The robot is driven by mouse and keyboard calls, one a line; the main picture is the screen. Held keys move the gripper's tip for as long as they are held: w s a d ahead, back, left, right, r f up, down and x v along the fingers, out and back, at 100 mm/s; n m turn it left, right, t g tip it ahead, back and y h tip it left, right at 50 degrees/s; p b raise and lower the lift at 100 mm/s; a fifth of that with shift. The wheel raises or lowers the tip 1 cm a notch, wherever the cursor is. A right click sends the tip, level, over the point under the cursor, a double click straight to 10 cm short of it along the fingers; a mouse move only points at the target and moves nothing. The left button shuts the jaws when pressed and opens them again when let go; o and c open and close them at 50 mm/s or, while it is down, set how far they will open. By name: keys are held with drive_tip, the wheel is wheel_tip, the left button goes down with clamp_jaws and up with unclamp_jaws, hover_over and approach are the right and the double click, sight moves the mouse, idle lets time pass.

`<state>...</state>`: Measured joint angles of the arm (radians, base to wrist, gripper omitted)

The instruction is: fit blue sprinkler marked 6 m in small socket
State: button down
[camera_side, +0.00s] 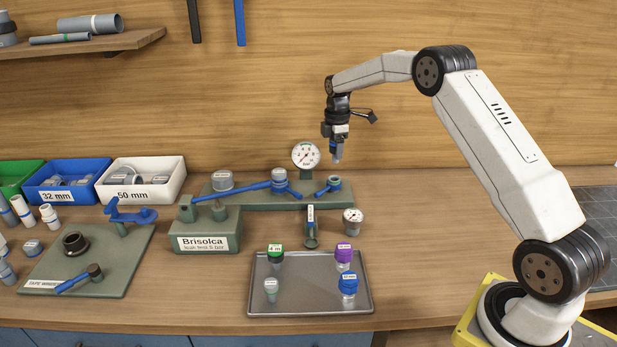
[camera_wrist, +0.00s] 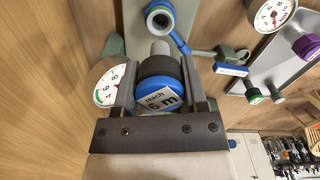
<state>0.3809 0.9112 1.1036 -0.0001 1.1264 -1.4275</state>
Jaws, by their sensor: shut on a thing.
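My gripper (camera_side: 336,152) is shut on the blue sprinkler marked 6 m. The sprinkler's blue cap (camera_wrist: 158,95) faces the wrist camera, with a dark collar and grey stem beyond it. A small open socket (camera_side: 334,181) with a blue lever stands on that end, below my gripper. It also shows in the wrist view (camera_wrist: 158,19), apart from the stem.
A pressure gauge (camera_side: 306,155) rises behind the manifold, close to the jaws. A metal tray (camera_side: 310,304) in front holds green, purple, blue and grey sprinklers. Bench space right of the tray is clear.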

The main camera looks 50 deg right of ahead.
sight(335, 162)
drive_tip(key=shift+f, duration=0.1)
drive_tip(key=shift+f, duration=1.65)
drive_tip(key=shift+f, duration=2.15)
idle(3.4)
drive_tip(key=shift+c, duration=0.3)
unclamp_jaws()
drive_tip(key=shift+o, duration=0.3)
